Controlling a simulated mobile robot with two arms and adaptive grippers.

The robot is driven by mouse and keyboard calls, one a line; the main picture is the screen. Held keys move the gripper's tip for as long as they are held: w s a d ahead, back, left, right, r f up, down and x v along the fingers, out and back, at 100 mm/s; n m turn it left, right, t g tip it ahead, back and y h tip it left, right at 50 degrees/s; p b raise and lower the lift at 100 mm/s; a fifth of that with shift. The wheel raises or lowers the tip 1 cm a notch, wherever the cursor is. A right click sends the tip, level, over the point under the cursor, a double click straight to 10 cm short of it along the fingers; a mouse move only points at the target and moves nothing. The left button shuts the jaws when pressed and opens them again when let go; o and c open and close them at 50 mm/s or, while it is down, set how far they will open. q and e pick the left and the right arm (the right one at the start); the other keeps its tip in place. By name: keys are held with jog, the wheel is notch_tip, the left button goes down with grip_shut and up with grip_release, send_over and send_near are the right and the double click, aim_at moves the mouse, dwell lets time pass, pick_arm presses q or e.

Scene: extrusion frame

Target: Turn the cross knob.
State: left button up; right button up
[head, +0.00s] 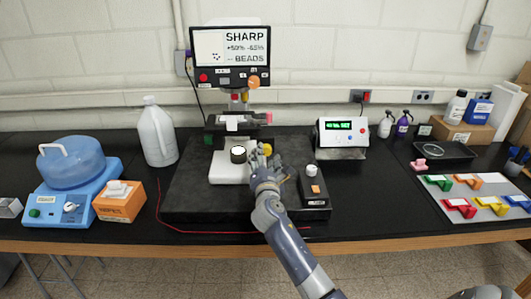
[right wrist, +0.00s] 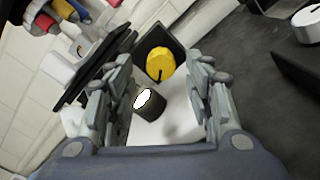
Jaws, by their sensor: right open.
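A yellow knob (head: 267,148) is on the dark mount at the front of the microscope-like instrument (head: 232,118). In the right wrist view the yellow knob (right wrist: 160,63) looks round, with a dark line on its face; I cannot make out a cross shape. My right gripper (head: 264,163) is just in front of it, partly covering the area. In the right wrist view my right gripper (right wrist: 160,83) is open, with its fingers spread left and right and the knob beyond, between them. No contact with the knob is visible.
A white stage block (head: 228,168) with a dark round eyepiece-like part (head: 238,154) sits left of the gripper. A black control box (head: 313,190) stands close on the right. A monitor (head: 231,55) stands above. A red cable (head: 190,230) runs along the front.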

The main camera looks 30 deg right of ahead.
jog(key=shift+w+d, duration=0.4)
jog(key=shift+w, duration=0.05)
jog(key=shift+w+d, duration=0.3)
jog(key=shift+w, duration=0.3)
jog(key=c, duration=1.1)
pick_arm(q)
jog(key=shift+w+d+r, duration=0.1)
jog(key=shift+d+r, duration=0.05)
jog(key=shift+d, duration=0.15)
jog(key=shift+a, duration=0.15)
